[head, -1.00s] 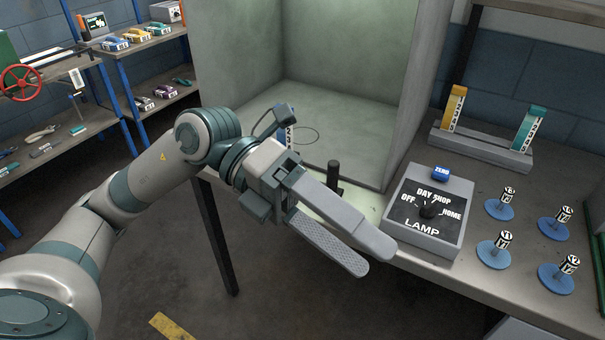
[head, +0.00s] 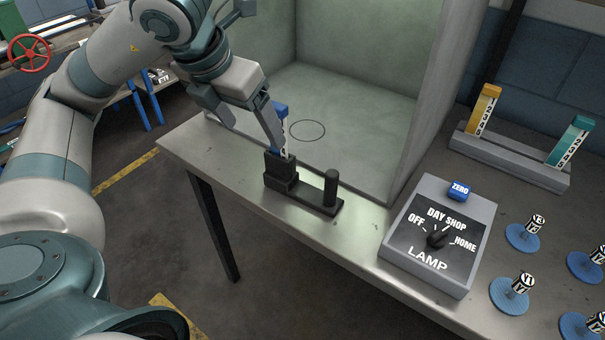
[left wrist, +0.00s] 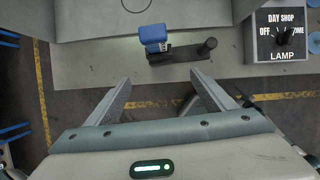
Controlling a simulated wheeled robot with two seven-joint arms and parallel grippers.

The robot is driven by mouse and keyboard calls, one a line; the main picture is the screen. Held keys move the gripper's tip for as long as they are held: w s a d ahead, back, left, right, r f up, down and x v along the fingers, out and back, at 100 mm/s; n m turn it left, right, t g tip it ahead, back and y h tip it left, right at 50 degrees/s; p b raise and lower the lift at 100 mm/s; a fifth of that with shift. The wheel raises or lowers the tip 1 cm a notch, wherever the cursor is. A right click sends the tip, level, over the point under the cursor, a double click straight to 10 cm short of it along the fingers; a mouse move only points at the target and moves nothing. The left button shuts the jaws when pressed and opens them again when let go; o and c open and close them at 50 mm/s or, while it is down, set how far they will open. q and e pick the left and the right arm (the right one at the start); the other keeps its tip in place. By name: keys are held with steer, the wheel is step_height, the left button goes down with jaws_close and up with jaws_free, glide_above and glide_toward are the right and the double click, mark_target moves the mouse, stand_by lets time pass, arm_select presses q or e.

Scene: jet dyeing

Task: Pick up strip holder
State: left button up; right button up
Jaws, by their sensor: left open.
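A strip holder with a blue top (head: 281,108) and a white numbered face stands upright in a black stand (head: 312,193) near the table's front edge, before the booth. In the left wrist view the blue top (left wrist: 154,36) shows beyond the fingertips, slightly left of centre, with the black stand (left wrist: 185,52) running right. My left gripper (head: 252,130) is open and empty. In the head view one finger overlaps part of the strip holder; the wrist view shows a gap between the fingertips (left wrist: 162,80) and it. My right gripper is not in view.
The black stand has a round post (head: 331,186) on its right end. A lamp switch box (head: 440,235) stands to the right. A grey rack (head: 510,160) holds a yellow and a teal strip. Blue discs with small labelled posts (head: 522,235) lie at far right. Booth walls rise behind.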

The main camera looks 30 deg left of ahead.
arm_select(q)
steer(key=shift+s, duration=0.1)
steer(key=shift+f, duration=0.1)
steer(key=p, duration=0.2)
glide_toward(277, 168)
steer(key=x, duration=0.4)
steer(key=shift+f, duration=0.3)
steer(key=shift+w+f, duration=0.2)
steer(key=shift+f, duration=0.1)
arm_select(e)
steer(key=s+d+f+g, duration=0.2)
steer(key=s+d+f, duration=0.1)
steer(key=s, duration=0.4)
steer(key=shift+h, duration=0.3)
arm_select(q)
steer(key=shift+w+f, duration=0.1)
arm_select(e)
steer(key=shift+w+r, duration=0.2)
